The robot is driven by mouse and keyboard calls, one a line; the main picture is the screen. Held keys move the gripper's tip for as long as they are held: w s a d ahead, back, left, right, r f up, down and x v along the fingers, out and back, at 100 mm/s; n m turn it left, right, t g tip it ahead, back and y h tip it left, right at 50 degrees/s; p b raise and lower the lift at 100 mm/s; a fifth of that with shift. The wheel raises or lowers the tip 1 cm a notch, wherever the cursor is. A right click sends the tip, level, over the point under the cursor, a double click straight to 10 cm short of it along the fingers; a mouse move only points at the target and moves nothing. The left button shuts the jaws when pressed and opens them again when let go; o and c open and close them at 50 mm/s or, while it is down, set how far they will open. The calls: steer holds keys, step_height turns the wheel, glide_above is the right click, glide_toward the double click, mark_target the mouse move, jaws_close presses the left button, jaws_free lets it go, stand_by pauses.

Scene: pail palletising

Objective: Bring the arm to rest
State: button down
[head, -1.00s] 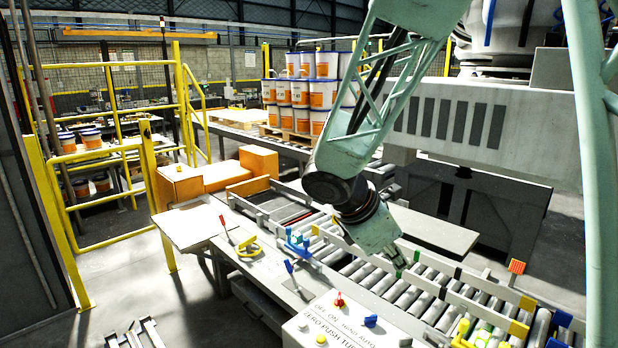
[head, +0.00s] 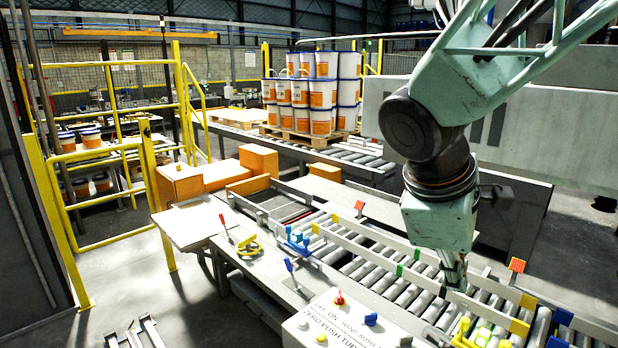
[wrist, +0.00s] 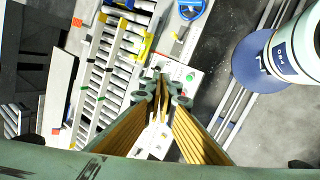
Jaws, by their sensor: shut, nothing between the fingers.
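My gripper (head: 454,284) hangs from the pale green arm above the near roller conveyor (head: 385,284) in the head view and points downward. In the wrist view, my gripper (wrist: 161,92) shows its fingers close together with nothing held. The conveyor also shows in the wrist view (wrist: 105,85), to the left of the fingers. The fingertips are small in the head view, and their exact height above the rollers is hard to tell.
Stacked orange-and-white pails (head: 322,92) stand on a pallet behind the conveyor. A control panel (head: 335,325) with coloured knobs is at the front. Yellow guard rails (head: 112,148) stand at left. Orange boxes (head: 258,160) sit at the conveyor's far end.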

steer(key=s+a+r+m+y, duration=0.1)
steer(key=s+m, duration=0.4)
steer(key=s, duration=0.5)
steer(key=s+a+r+m+t+y+b, duration=0.1)
steer(key=s+a+r+m+y, duration=0.1)
steer(key=s+m, duration=0.4)
steer(key=s+a+y, duration=0.1)
steer(key=s+a, duration=0.1)
steer(key=s, duration=0.2)
steer(key=shift+s, duration=0.3)
